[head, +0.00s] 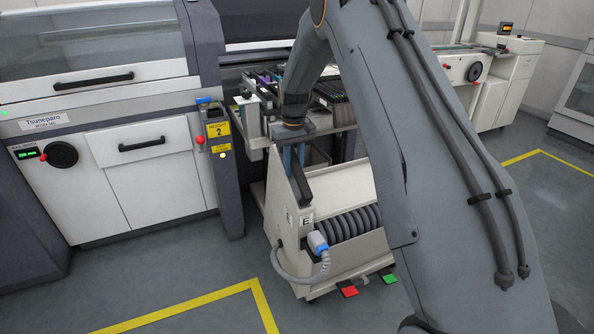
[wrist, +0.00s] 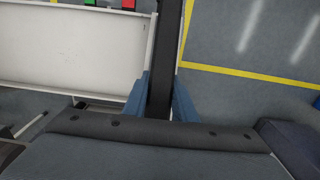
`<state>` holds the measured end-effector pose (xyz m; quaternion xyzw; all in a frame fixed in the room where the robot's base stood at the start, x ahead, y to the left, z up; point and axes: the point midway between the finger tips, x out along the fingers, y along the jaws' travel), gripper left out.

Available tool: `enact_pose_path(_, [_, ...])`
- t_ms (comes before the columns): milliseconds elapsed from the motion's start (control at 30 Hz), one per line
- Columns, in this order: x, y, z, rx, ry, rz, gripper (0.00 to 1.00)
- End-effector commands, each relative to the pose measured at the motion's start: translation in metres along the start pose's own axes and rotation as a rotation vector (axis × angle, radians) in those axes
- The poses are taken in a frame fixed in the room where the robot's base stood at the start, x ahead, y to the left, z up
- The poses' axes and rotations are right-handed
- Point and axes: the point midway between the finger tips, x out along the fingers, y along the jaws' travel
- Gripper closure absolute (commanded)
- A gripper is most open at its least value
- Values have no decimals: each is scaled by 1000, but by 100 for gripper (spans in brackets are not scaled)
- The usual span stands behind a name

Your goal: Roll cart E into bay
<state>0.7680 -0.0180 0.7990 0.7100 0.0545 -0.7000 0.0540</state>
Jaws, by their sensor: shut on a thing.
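Cart E (head: 281,205) is a cream trolley with an "E" label on its front, standing upright at the mouth of the bay. Feeders (head: 330,88) show at its top, partly hidden by my arm. My gripper (head: 293,160) is shut on the cart's dark handle bar (head: 315,185). In the wrist view, the blue fingers of my gripper (wrist: 158,90) lie on both sides of the handle bar (wrist: 166,60). The bay post (head: 218,150), with a yellow sign reading 2, stands left of the cart. The bay's right side is hidden behind my arm.
A grey hose with a blue plug (head: 317,242) hangs at the cart's front. Red (head: 348,291) and green (head: 389,278) pedals sit low on the cart. A white machine (head: 150,175) stands on the left. Yellow floor lines (head: 262,305) mark open floor in front.

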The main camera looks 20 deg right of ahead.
Motion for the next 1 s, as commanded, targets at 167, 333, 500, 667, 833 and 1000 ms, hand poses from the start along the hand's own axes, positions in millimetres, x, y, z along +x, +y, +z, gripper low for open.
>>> enact_pose_path(167, [3,-1,8,-1,-27,-2,100])
enact_pose_path(333, [4,-1,9,-2,-29,-2,100])
enact_pose_path(500, [4,-1,7,-2,-24,-2,65])
enact_pose_path(667, [4,0,6,-1,-22,-1,56])
enact_pose_path(833, [3,1,6,0,-20,-1,56])
enact_pose_path(1000, [-10,1,4,0,-16,0,56])
